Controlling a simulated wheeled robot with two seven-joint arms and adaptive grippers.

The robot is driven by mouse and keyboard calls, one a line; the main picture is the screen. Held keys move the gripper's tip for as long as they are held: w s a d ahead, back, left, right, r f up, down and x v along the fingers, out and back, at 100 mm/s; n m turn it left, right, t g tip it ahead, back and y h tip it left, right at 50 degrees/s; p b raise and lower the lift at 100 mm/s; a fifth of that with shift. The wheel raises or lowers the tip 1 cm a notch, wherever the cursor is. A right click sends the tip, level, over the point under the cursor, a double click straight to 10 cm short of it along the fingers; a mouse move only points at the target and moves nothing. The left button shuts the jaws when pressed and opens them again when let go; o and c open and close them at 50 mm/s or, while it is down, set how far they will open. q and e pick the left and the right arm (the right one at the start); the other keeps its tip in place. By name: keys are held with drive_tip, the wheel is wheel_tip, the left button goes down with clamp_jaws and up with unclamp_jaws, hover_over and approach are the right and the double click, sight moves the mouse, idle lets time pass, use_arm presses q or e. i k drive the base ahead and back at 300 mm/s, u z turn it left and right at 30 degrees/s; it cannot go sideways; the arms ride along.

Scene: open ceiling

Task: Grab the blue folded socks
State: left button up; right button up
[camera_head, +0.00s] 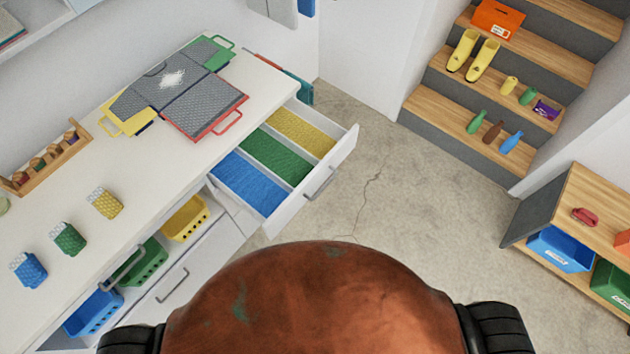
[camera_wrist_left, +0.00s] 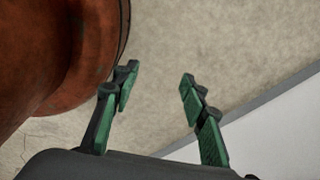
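The blue folded socks (camera_head: 28,270) stand on the white counter (camera_head: 150,190) at the lower left of the head view. Green folded socks (camera_head: 69,238) and yellow folded socks (camera_head: 104,203) stand in a row up and right of them. My left gripper (camera_wrist_left: 158,85) shows in the left wrist view with its two green fingers spread apart and nothing between them. Floor shows behind the fingers. Neither gripper is in the head view, and the socks are not in the wrist view.
An open drawer (camera_head: 318,185) with yellow, green and blue sections juts out from the counter. Blue (camera_head: 92,312), green (camera_head: 143,262) and yellow (camera_head: 186,219) baskets sit below the counter top. A wooden rack (camera_head: 45,160) and dark folded mats (camera_head: 200,105) lie on the counter. The floor (camera_head: 390,215) is clear.

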sight(26, 266)
drive_tip(key=u, duration=4.4)
drive_tip(key=i, duration=2.25)
drive_tip(key=z, duration=2.75)
